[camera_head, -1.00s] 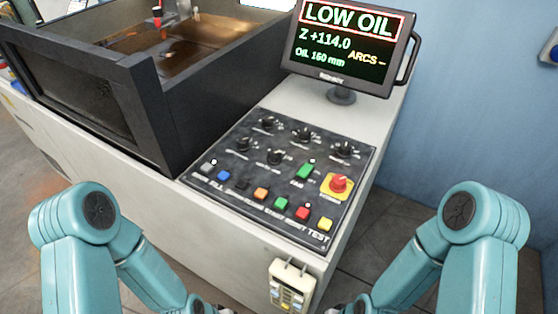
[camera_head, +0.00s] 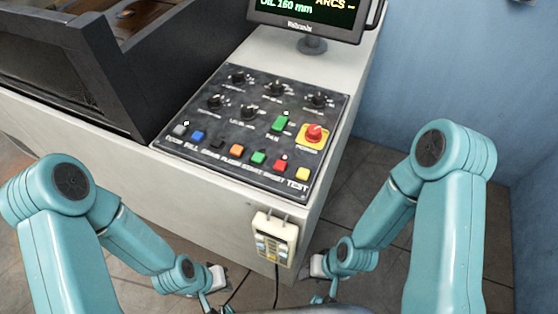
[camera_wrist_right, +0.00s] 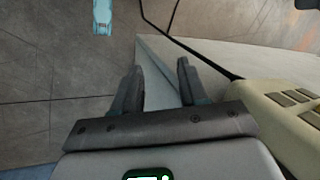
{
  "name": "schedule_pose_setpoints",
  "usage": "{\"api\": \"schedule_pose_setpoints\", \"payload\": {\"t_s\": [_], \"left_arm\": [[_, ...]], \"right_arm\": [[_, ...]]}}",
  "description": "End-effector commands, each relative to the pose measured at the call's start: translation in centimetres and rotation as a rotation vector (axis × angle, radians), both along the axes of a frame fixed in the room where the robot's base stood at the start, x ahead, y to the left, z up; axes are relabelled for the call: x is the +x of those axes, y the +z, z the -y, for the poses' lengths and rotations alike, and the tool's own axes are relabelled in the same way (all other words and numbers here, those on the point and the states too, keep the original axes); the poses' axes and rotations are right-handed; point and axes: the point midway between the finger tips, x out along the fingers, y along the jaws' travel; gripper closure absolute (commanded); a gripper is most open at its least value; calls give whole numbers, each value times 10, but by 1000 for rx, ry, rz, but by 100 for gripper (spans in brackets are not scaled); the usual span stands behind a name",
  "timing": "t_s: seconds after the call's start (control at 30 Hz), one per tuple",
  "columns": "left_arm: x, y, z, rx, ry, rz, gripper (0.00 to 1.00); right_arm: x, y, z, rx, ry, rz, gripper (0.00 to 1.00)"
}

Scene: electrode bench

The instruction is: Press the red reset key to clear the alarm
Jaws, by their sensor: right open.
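A red mushroom button (camera_head: 314,133) on a yellow plate sits behind the reset key. A beige handset (camera_head: 275,238) hangs on the bench front between my grippers and shows at right in the wrist view (camera_wrist_right: 285,115). A dark tank (camera_head: 95,70) stands left. Space above the panel is clear.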

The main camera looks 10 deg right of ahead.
Motion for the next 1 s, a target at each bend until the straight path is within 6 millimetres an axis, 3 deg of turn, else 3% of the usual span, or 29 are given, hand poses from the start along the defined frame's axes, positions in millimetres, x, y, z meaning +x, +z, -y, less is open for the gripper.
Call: {"api": "schedule_pose_setpoints", "payload": {"t_s": [0.07,0.1,0.2,1.0], "left_arm": [[0,0,0,0,0,0,100],[0,0,0,0,0,0,100],[0,0,0,0,0,0,100],[0,0,0,0,0,0,100]], "right_arm": [[0,0,0,0,0,0,61],[0,0,0,0,0,0,74],[0,0,0,0,0,0,100],[0,0,0,0,0,0,100]]}}
